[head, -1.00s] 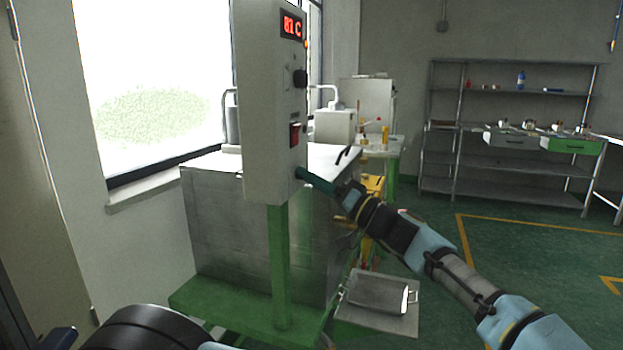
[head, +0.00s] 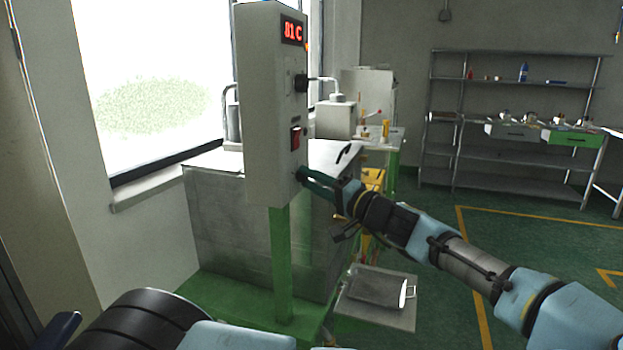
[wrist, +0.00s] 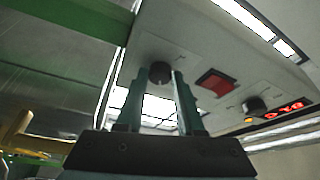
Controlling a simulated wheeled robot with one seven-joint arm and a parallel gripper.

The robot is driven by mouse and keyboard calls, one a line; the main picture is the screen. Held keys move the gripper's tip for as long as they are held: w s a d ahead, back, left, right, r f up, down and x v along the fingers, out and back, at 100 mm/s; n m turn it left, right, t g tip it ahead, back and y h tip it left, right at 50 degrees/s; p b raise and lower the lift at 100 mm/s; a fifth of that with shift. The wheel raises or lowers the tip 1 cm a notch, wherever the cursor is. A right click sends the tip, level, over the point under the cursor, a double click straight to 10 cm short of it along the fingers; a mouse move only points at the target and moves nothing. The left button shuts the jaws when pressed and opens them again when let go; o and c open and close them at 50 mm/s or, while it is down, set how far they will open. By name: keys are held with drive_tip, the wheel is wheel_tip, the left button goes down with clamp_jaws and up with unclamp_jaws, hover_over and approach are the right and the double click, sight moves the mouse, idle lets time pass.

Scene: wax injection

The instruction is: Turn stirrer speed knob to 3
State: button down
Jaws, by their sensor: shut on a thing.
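The grey control box (head: 262,110) stands upright on a green post, its panel facing right. A dark round knob (wrist: 159,72) low on the panel sits between the fingertips of my gripper (wrist: 160,75) in the wrist view. My gripper (head: 301,175) is shut on this knob, and its fingers reach the lower panel from the right in the head view. The fingers largely hide the knob there. I cannot read its scale or pointer.
Above it are a red switch (head: 295,138), another black knob (head: 300,82) and a red display (head: 292,31) reading about 81 C. A metal tank (head: 235,220) stands behind the box. Floor to the right is open, before a shelf (head: 515,120).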

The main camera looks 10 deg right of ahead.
idle(0.3)
drive_tip(key=c, duration=0.5)
unclamp_jaws()
drive_tip(key=shift+s+d+f, duration=0.1)
drive_tip(key=b+v, duration=0.4)
drive_tip(key=v, duration=0.6)
drive_tip(key=shift+s+d, duration=0.15)
drive_tip(key=shift+s, duration=0.05)
drive_tip(key=shift+s+d, duration=0.1)
